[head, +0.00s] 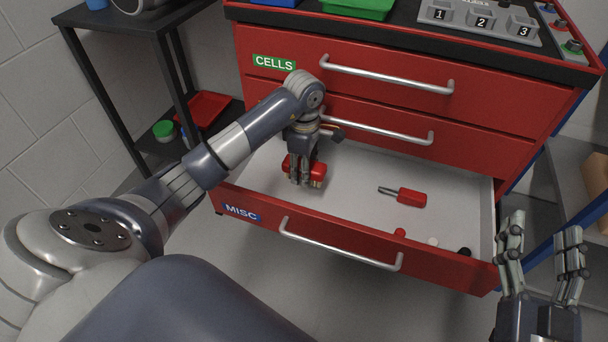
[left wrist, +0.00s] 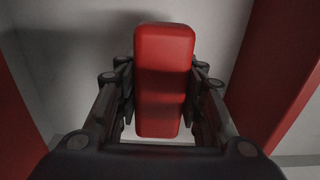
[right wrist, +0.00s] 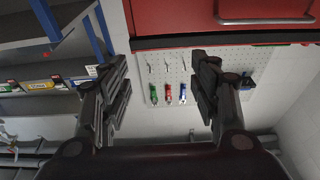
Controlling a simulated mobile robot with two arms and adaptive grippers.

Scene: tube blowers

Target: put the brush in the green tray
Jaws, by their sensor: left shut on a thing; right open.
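The brush (head: 318,170) has a red body, with a bit of tan bristle showing below it in the head view. My left gripper (head: 302,178) reaches into the open MISC drawer and is shut on the brush. In the left wrist view the red brush body (left wrist: 165,80) sits between the two fingers; its bristles are hidden there. I cannot tell whether the brush touches the drawer floor. The green tray (head: 358,8) is on the cabinet top, cut off by the upper picture edge. My right gripper (head: 540,245) is open and empty, outside the drawer's right end.
The open MISC drawer (head: 350,212) also holds a red-handled screwdriver (head: 410,198) and small red, white and black items. The two drawers above are shut, with protruding handles (head: 385,75). A numbered grey panel (head: 480,20) is right of the green tray. A black shelf stands left.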

